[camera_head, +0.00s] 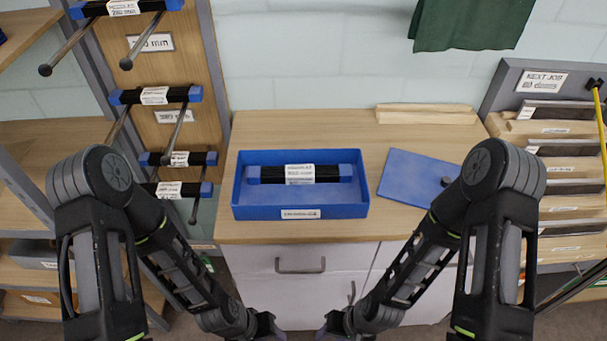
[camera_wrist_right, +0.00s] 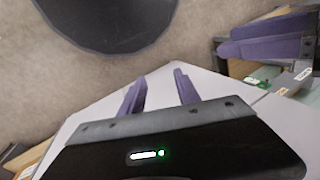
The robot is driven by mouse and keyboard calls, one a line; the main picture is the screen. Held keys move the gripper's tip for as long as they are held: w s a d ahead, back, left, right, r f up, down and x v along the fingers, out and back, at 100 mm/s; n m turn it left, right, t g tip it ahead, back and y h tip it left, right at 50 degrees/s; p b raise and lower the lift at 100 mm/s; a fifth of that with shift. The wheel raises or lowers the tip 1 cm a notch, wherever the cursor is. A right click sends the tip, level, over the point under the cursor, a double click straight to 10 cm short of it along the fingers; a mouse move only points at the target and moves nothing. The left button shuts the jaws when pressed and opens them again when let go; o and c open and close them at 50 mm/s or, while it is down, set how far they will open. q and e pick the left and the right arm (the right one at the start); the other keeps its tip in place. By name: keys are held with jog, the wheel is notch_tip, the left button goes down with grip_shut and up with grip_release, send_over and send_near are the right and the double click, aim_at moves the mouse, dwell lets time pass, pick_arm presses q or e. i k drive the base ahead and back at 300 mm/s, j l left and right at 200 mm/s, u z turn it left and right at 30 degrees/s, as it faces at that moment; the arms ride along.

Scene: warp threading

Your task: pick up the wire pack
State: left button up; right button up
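The wire pack (camera_head: 270,174), a black bundle with blue ends and a white label, lies in the back part of an open blue tray (camera_head: 350,211) on the wooden worktop. My left gripper (camera_head: 282,337) is low in front of the cabinet, at the bottom edge of the head view, mostly cut off. My right gripper (camera_head: 322,335) is beside it, also low and well away from the pack. In the right wrist view its two purple fingers (camera_wrist_right: 158,90) are apart with nothing between them. Another purple gripper (camera_wrist_right: 265,42) shows at upper right there; its finger gap is unclear.
A blue lid-like panel (camera_head: 415,178) lies right of the tray. Wooden strips (camera_head: 426,113) lie at the back of the worktop. Similar packs hang on rods at a board (camera_head: 155,70) on the left. A slotted rack (camera_head: 555,150) stands at right. The worktop's front edge (camera_head: 300,238) lies between grippers and tray.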

aim_at(288, 175)
jog(key=l+u, duration=0.15)
jog(key=u, duration=0.2)
jog(key=l+u, duration=0.4)
jog(key=u, duration=0.25)
